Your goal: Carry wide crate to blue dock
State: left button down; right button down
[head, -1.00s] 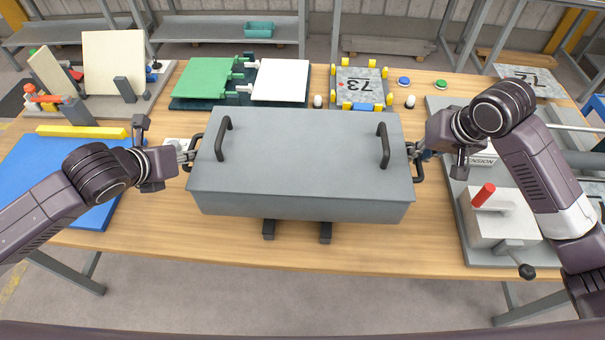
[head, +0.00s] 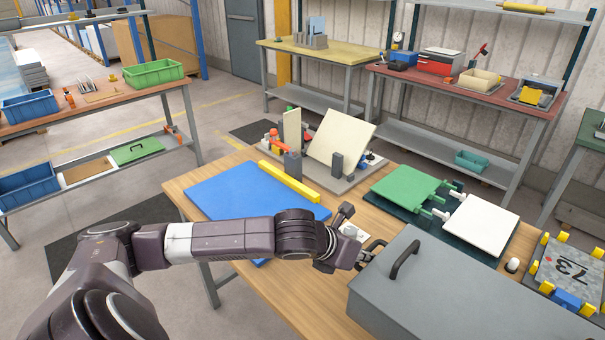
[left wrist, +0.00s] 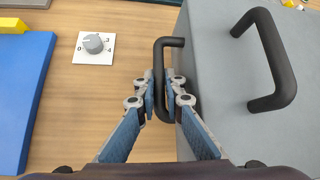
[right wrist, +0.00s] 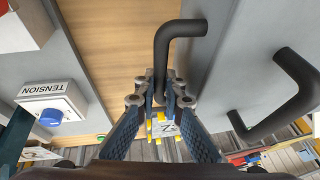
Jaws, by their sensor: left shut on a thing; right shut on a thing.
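The wide crate (head: 440,290) is a grey box with black handles, at the lower right of the head view and partly cut off by its edge. My left gripper (head: 362,256) is shut on the black handle at the crate's left end; the left wrist view shows its fingers (left wrist: 161,98) on either side of the bar. My right gripper, seen only in the right wrist view (right wrist: 160,95), is shut on the handle (right wrist: 168,50) at the other end. The blue dock (head: 240,198), seemingly the flat blue mat with a yellow bar (head: 289,182), lies left of the crate.
A fixture with cream panels (head: 340,138) sits behind the blue mat. A dial plate (left wrist: 93,47) lies between mat and crate. Bare wood shows there.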

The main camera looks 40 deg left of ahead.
aim_at(255, 199)
jog(key=j, duration=1.2)
jog(key=i+j, duration=0.15)
jog(key=j, duration=2.3)
jog(key=i+z, duration=0.05)
